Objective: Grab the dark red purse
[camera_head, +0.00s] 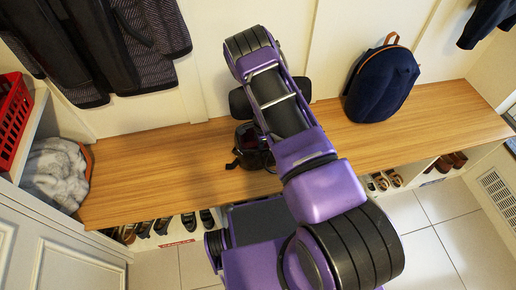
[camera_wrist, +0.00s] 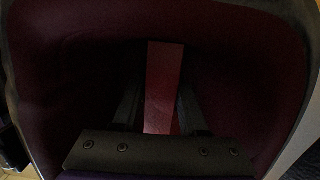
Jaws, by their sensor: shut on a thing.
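The dark red purse (camera_head: 248,140) sits on the wooden bench, partly hidden behind my arm, with a dark strap end at its left. In the wrist view the dark red purse (camera_wrist: 60,75) fills most of the picture, in deep shade. My gripper (camera_wrist: 162,85) reaches into it, with one dark finger on each side of a brighter red strip. The gripper is shut on the purse. The exact contact at the fingertips is too dark to make out. In the head view my arm hides the gripper.
The wooden bench (camera_head: 150,165) is clear left of the purse. A navy backpack (camera_head: 383,85) stands to the right. A grey fuzzy bag (camera_head: 55,172) and a red basket (camera_head: 12,120) are at far left. Dark jackets (camera_head: 95,45) hang above; shoes (camera_head: 160,226) sit below the bench.

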